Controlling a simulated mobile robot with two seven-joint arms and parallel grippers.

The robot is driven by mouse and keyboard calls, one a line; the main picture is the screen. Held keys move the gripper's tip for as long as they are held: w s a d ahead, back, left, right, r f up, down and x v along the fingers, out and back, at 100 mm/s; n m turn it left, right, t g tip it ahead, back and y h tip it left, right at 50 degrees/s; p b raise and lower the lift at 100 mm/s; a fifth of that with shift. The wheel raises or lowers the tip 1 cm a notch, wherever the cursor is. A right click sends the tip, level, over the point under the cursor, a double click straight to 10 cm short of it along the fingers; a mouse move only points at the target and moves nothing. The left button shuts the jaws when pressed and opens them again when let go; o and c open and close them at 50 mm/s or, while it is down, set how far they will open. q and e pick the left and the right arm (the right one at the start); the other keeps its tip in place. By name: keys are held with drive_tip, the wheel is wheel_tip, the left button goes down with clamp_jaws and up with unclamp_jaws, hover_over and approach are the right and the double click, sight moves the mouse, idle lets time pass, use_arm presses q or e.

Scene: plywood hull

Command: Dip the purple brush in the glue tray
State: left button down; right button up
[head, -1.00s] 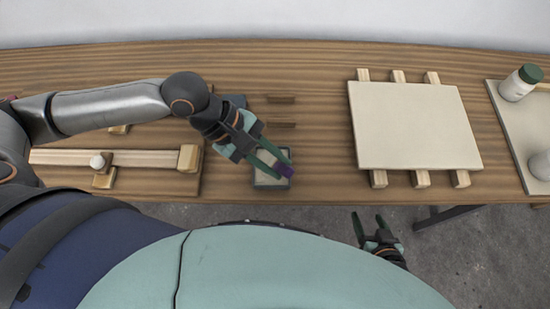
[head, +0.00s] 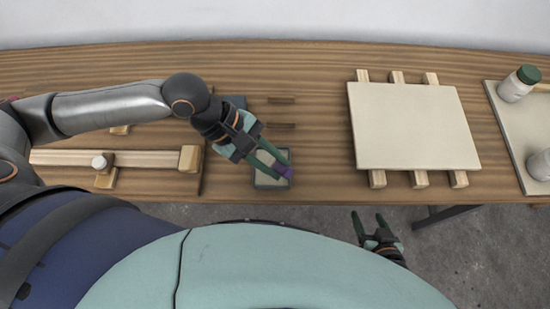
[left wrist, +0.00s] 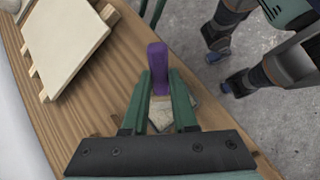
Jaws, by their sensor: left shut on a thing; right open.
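The purple brush (head: 283,171) is between the fingertips of my left gripper (head: 280,165), which is shut on it. In the left wrist view the purple brush handle (left wrist: 158,68) stands up between the green fingers, with a pale part below it. The glue tray (head: 258,184), a small dark-green box with a pale inside, sits near the table's front edge. The brush is over the tray's right part; the fingers hide its lower end, so I cannot tell whether it touches the glue. My right gripper (head: 368,224) is open and empty, in front of the table edge.
A pale panel (head: 410,125) lies on several wooden strips right of the tray. A wooden clamp-like fixture (head: 140,158) lies to the left. A green-lidded jar (head: 518,84) stands far right. Table between tray and panel is clear.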

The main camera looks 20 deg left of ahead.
sight(275, 169)
use_arm(q)
wheel_tip(275, 169, up, 2)
drive_tip(key=shift+r+p, duration=0.1)
drive_tip(key=shift+p, duration=0.55)
drive_tip(key=shift+r, duration=2.3)
